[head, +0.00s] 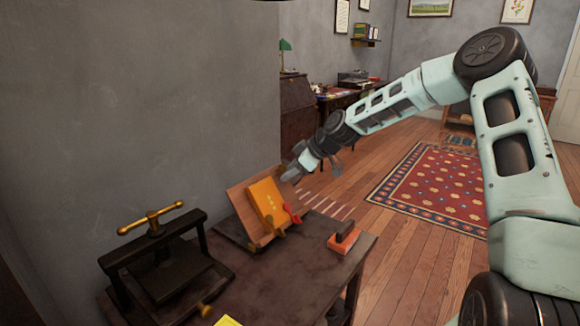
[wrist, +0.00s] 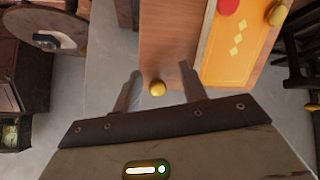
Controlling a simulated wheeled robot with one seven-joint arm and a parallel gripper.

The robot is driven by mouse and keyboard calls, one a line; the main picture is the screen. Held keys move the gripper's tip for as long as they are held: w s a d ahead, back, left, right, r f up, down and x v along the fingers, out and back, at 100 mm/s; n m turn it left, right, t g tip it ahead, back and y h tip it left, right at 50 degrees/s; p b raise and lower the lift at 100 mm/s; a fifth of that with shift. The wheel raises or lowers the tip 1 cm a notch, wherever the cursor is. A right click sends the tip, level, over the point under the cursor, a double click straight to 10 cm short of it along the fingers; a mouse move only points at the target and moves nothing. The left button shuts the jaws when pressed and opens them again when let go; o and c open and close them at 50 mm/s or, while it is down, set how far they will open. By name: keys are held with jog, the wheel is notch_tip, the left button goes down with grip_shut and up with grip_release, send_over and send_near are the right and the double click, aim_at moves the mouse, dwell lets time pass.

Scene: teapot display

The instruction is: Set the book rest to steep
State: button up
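The book rest (head: 240,208) is a wooden board leaning back on a dark table, with an orange book (head: 268,203) on it. My gripper (head: 291,175) is at the board's upper right edge in the head view. In the wrist view, the board (wrist: 168,40) and book (wrist: 236,45) lie ahead of my gripper (wrist: 160,85). Its two fingers are spread apart. The back of the rest is hidden in the head view.
A black press with a brass handle (head: 151,218) stands left of the rest. A red-orange block-like object (head: 344,240) lies near the right edge of the table (head: 285,275). A grey wall (head: 140,100) rises behind. Open floor and a red rug (head: 430,185) are to the right.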

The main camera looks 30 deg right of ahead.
jog(key=shift+w+r, duration=0.1)
jog(key=shift+r, duration=0.25)
jog(key=shift+r, duration=0.15)
jog(key=p+v, duration=0.1)
jog(key=v, duration=1.6)
jog(key=shift+s, duration=0.2)
